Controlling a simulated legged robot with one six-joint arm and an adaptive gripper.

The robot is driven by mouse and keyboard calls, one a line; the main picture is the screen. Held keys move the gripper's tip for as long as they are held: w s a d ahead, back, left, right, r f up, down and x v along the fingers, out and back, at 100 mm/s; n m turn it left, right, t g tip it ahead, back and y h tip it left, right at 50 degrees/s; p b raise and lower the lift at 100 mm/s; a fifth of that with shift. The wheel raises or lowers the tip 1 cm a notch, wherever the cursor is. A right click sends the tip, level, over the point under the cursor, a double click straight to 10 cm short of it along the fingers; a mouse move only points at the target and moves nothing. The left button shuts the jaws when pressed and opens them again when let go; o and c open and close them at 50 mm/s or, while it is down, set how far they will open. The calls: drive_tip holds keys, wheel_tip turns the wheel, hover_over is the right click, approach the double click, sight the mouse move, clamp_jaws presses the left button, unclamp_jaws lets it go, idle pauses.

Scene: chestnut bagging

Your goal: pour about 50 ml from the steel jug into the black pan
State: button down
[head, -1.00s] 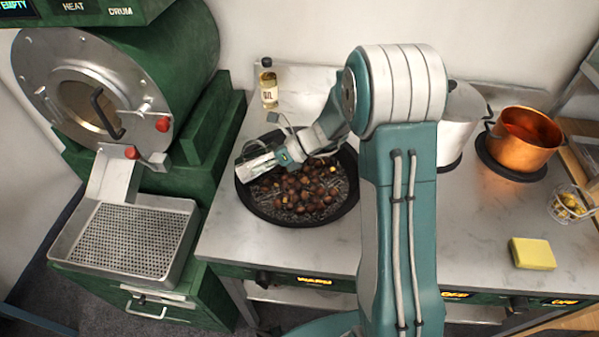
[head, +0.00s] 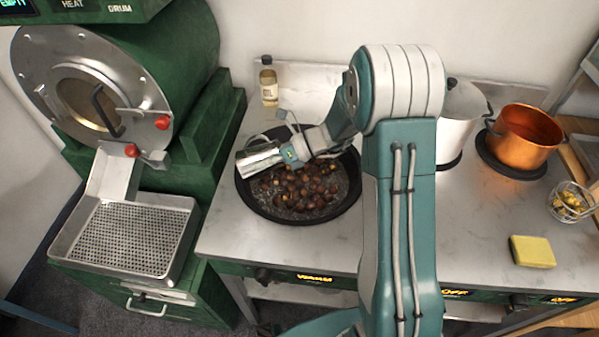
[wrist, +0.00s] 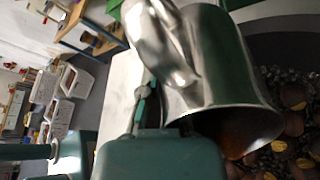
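The steel jug (head: 258,158) is tipped well over on its side above the left part of the black pan (head: 244,203). In the wrist view the jug (wrist: 222,60) fills the upper middle, its mouth towards the pan and something brown showing inside. My gripper (head: 290,152) is shut on the jug's handle (wrist: 160,45); the fingertips are mostly hidden. The pan holds many brown chestnuts (head: 305,188) over dark grit, which also show in the wrist view (wrist: 292,125). I cannot make out a stream of liquid.
An oil bottle (head: 268,86) stands behind the pan. To the right are a lidded steel pot (head: 455,125), a copper pot (head: 525,140), a wire basket (head: 570,203) and a yellow sponge (head: 532,251). A green roaster (head: 190,60) with a perforated tray (head: 130,237) stands left.

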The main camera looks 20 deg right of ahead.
drive_tip(key=shift+d+r+y+p, duration=0.3)
drive_tip(key=shift+d+y+p, duration=0.2)
drive_tip(key=shift+p, duration=0.6)
idle(1.1)
drive_tip(key=shift+a, duration=0.1)
drive_tip(key=shift+a+f+h, duration=0.55)
drive_tip(key=shift+a+h, duration=0.1)
drive_tip(key=shift+h, duration=0.45)
drive_tip(key=shift+a+h+b, duration=0.25)
drive_tip(key=shift+h+b, duration=0.1)
drive_tip(key=shift+h, duration=0.65)
drive_tip(key=shift+f+h, duration=0.5)
drive_tip(key=shift+h, duration=0.2)
drive_tip(key=shift+a+g, duration=0.15)
drive_tip(key=shift+g, duration=0.15)
